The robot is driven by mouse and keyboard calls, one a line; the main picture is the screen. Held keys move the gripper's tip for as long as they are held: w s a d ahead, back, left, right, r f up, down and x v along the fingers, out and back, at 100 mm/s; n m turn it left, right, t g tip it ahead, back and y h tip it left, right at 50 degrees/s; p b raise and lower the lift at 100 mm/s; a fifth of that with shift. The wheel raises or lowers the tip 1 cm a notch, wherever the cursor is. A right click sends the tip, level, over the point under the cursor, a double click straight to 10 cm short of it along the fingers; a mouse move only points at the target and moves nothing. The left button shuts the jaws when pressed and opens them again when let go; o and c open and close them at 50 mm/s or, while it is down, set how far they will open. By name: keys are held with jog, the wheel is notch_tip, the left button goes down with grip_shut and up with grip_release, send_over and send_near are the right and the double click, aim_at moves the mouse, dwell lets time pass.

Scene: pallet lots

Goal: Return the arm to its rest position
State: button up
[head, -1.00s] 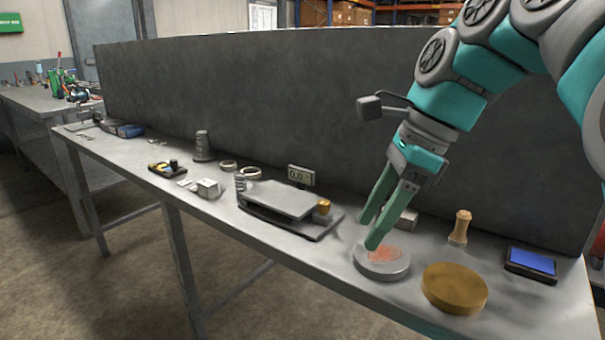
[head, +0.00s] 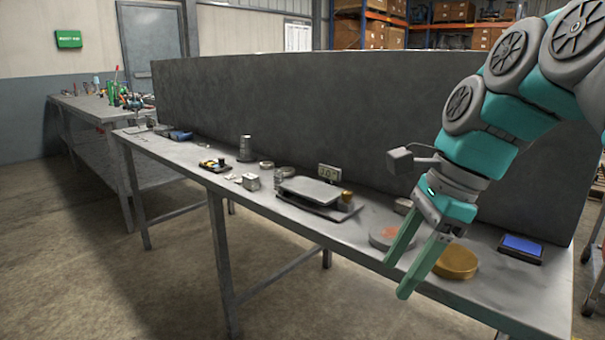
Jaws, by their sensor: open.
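My gripper (head: 403,279) hangs at the right of the head view on my teal and grey arm. Its two green fingers are apart, with nothing between them. The fingers point down and to the left, and in the picture they overlap the front edge of the metal bench (head: 300,226). They partly cover a grey round disc with a reddish top (head: 381,238) and a brass-coloured round disc (head: 458,263). I cannot tell how high the fingertips are above the bench.
A scale (head: 311,191) with a small display stands mid-bench. A blue-topped pad (head: 521,247) lies at the right end. A dark cylinder (head: 246,149) and small parts are farther left. A tall dark panel (head: 300,110) backs the bench. The floor in front is clear.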

jog(key=s+f+n+g+h, duration=0.1)
jog(key=s+f+n+h, duration=0.1)
jog(key=s+f+n, duration=0.6)
jog(key=s+d+f+n+g+h, duration=0.1)
jog(key=s+f+n+h, duration=0.1)
jog(key=s+f+n, duration=0.7)
notch_tip(320, 180, down, 7)
jog(key=shift+s+d+f+n, duration=0.1)
jog(key=shift+s+d+n, duration=0.1)
jog(key=shift+n, duration=0.1)
